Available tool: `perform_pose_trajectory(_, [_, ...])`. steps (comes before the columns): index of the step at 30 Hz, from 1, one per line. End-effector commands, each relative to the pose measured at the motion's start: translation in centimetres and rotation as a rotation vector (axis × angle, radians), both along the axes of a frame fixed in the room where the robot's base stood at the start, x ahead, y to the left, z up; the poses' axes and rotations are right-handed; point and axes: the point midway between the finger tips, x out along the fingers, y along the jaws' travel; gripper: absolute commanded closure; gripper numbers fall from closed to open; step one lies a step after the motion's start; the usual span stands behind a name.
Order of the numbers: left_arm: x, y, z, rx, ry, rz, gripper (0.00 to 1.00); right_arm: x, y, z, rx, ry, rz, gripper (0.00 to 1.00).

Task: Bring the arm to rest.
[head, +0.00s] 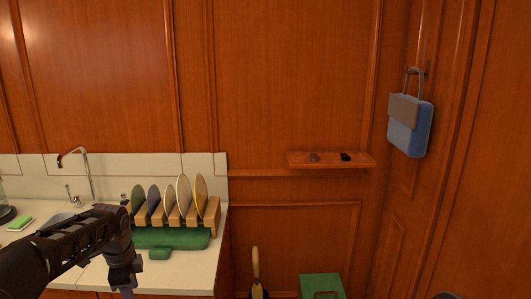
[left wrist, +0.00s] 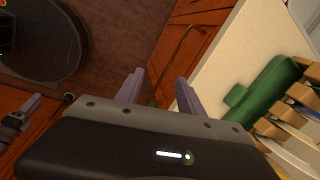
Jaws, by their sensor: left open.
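My left arm comes in from the left in the head view, over the counter. Its gripper (head: 125,284) points down in front of the counter's green mat. In the left wrist view the two pale purple fingers of this gripper (left wrist: 160,84) stand apart with nothing between them. A similar pale finger on a dark body, which looks like my right gripper (left wrist: 30,108), shows at the left edge of the left wrist view. Its jaws cannot be made out there.
A wooden rack (head: 213,218) with several plates stands on the counter (head: 205,261) behind a green mat (head: 190,239). A tap (head: 86,172) and green sponge (head: 20,223) are left. A small shelf (head: 330,161) and a hanging blue bag (head: 409,131) are right. A green box (head: 320,282) stands low.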

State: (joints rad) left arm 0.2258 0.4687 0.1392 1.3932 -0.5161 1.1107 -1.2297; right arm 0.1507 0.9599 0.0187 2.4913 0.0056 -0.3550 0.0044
Motion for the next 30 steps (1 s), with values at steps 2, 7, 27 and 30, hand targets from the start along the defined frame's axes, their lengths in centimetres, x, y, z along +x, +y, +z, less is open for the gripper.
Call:
perform_pose_trajectory(2, [0.8,-1.1,-0.9,-0.04,-0.048,0.065,0.55,-0.1,0.0,0.0,0.0,0.001,0.0,0.55])
perform_pose_trajectory(7, [2.3,-4.9,-4.7,-0.181,-0.138,0.252,0.55,-0.1,0.0,0.0,0.0,0.002,0.001,0.55])
perform_pose_trajectory(27, [-25.4,-25.4,-31.7,-0.6,0.176,1.425,0.55,-0.1,0.0,0.0,0.0,0.002,0.001,0.55])
perform_pose_trajectory(30, [-29.7,-26.1,-32.5,-0.543,0.248,1.428,0.55,-0.1,0.0,0.0,0.0,0.001,0.0,0.55])
